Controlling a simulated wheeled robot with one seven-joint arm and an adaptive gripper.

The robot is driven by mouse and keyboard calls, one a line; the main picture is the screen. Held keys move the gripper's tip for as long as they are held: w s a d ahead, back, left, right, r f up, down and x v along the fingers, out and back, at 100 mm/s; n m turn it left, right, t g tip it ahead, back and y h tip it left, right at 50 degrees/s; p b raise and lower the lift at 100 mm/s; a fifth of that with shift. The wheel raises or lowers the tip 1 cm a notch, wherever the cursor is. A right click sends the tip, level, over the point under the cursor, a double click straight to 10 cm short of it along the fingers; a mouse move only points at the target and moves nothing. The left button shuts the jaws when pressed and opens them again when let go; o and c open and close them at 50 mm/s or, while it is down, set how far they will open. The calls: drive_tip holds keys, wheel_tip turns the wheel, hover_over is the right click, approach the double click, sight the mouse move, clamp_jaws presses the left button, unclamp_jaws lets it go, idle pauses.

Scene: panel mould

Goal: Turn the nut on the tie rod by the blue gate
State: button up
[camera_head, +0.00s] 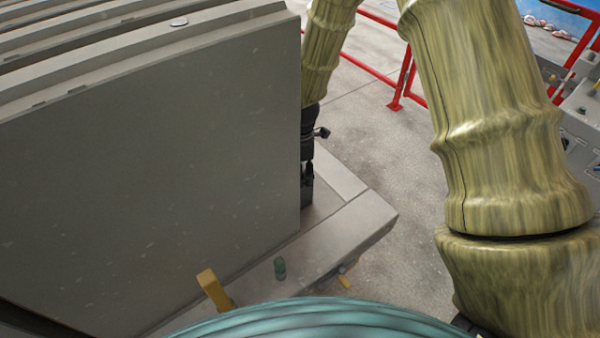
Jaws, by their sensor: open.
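My gripper (308,180) hangs pointing down just past the right edge of the big grey panel (160,150). The panel's edge hides part of it. It is small and dark in this view, with its jaws open, over the grey ledge at the panel's foot. I cannot make out the tie rod or its nut. No gate that I can surely call the blue one shows.
More grey panels (60,45) stand behind the front one. Red railings (408,75) stand behind. Open floor (400,160) lies to the ledge's right.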

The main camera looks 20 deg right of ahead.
drive_tip(key=shift+w+d+r, duration=0.2)
drive_tip(key=shift+d+r, duration=0.35)
drive_tip(key=shift+r, duration=0.05)
wheel_tip(320, 180, up, 10)
drive_tip(key=a, duration=0.1)
drive_tip(key=shift+a+r, duration=0.15)
drive_tip(key=shift+a, duration=0.05)
